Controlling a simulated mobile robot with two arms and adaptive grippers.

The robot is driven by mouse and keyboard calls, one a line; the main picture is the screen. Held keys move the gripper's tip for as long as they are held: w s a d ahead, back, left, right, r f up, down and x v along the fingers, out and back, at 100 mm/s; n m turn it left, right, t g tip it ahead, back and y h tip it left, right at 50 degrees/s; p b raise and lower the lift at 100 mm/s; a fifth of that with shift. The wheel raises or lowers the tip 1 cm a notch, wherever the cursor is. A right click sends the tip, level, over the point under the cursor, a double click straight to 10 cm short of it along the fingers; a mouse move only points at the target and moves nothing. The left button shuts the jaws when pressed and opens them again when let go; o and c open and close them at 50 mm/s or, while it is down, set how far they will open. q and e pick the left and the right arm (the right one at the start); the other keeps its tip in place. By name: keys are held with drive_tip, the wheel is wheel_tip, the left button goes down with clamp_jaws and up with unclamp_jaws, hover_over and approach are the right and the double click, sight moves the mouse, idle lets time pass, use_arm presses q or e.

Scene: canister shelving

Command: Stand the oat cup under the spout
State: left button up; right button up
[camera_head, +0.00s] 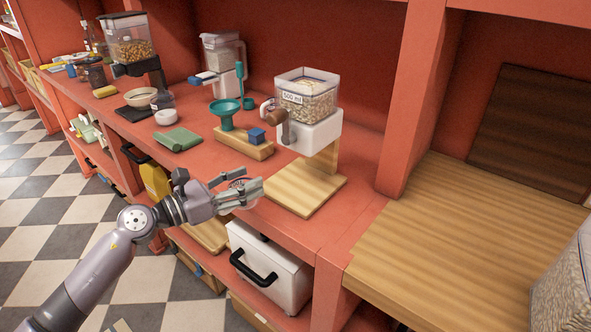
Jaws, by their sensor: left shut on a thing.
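The oat dispenser (306,100), a clear hopper of flakes on a white body, stands on the red shelf on a pale wooden base (306,190). A grey spout (286,132) and a brown knob (279,116) are on its left front. The base below the spout is bare. My left gripper (244,193) is in front of the shelf edge, left of the base and lower than the spout. It is shut on a small round clear or greyish thing (238,183), which looks like the oat cup. The fingers hide most of it. My right gripper is not in view.
A teal funnel on a stand (226,112) and a blue cube (256,136) on a wooden block (243,147) sit left of the dispenser. A green cloth (181,139) and bowls lie further left. A red upright (412,100) stands right. A white bin (268,265) is below.

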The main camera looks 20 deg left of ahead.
use_arm(q)
drive_tip(key=p+x, duration=0.2)
drive_tip(key=x, duration=1)
drive_tip(key=shift+r+p, duration=0.1)
drive_tip(key=shift+p, duration=0.3)
drive_tip(key=shift+w+d, duration=0.35)
drive_tip(key=shift+d, duration=0.05)
drive_tip(key=x, duration=0.2)
drive_tip(key=shift+w+d+p, duration=0.25)
drive_tip(key=shift+w+p, duration=0.05)
drive_tip(key=shift+p, duration=0.05)
drive_tip(key=shift+w+d+f, duration=0.1)
drive_tip(key=shift+w+f, duration=0.1)
drive_tip(key=shift+f, duration=0.25)
drive_tip(key=shift+w+d+f, duration=0.15)
drive_tip(key=shift+w+f, duration=0.05)
drive_tip(key=shift+f, duration=0.2)
drive_tip(key=shift+s, duration=0.1)
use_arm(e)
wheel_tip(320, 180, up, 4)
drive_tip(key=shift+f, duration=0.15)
use_arm(q)
drive_tip(key=shift+a, duration=0.1)
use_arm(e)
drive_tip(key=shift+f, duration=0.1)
